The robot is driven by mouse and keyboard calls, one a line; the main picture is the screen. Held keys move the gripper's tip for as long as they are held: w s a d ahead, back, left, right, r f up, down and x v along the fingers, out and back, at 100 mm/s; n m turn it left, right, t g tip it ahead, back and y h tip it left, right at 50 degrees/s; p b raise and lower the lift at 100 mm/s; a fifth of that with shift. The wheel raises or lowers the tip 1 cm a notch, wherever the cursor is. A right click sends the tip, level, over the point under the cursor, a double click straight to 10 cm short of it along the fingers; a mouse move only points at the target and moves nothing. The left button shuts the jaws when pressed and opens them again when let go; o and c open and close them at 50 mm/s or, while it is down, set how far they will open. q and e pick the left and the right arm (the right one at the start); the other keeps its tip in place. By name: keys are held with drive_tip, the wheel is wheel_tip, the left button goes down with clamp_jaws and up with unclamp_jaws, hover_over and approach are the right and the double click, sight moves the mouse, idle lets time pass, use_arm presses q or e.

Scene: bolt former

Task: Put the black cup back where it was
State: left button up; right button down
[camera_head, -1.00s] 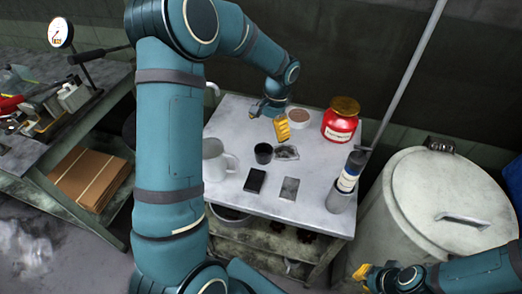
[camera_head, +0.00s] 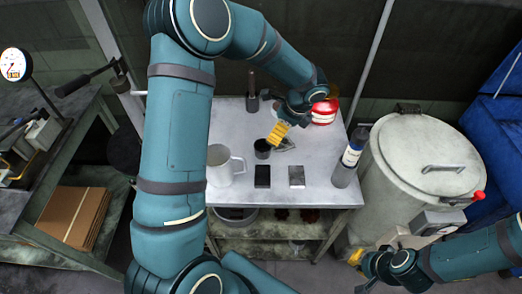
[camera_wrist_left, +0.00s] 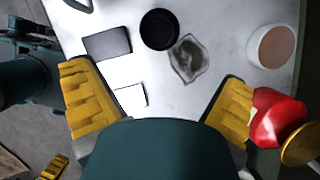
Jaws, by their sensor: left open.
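The black cup (camera_head: 262,149) stands upright on the light grey table (camera_head: 330,196), right of the white pitcher. In the left wrist view the cup (camera_wrist_left: 159,29) is a dark round shape ahead of my fingers, beside a clear, dark-stained dish (camera_wrist_left: 187,59). My left gripper (camera_head: 279,134) is above the table, just right of and beyond the cup, and partly covers the dish. In the left wrist view its two yellow fingers (camera_wrist_left: 160,102) are wide apart with nothing between them. My right gripper (camera_head: 357,257) is low, off the table's front right; its fingers are too small to read.
On the table are the white pitcher (camera_head: 223,166), a black box (camera_head: 262,176), a grey card (camera_head: 296,176), a bottle in a holder (camera_head: 349,158), a red jar (camera_head: 324,112) and a bowl (camera_wrist_left: 271,46). A large lidded bin (camera_head: 425,165) stands at the right.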

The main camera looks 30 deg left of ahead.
use_arm(q)
drive_tip(key=b, duration=0.1)
approach(261, 149)
drive_tip(key=shift+s+f, duration=0.6)
drive_tip(key=shift+f, duration=0.2)
drive_tip(key=shift+a+b+x, duration=0.15)
drive_tip(key=shift+b+x, duration=0.2)
drive_tip(key=shift+x, duration=1.2)
drive_tip(key=shift+a+b+x, duration=0.1)
drive_tip(key=shift+b+x, duration=0.25)
drive_tip(key=shift+x, duration=1.2)
drive_tip(key=shift+s+r, duration=0.25)
drive_tip(key=shift+s, duration=0.05)
drive_tip(key=c, duration=1.1)
drive_tip(key=shift+c, duration=0.9)
drive_tip(key=shift+f, duration=0.1)
drive_tip(key=shift+c, duration=0.4)
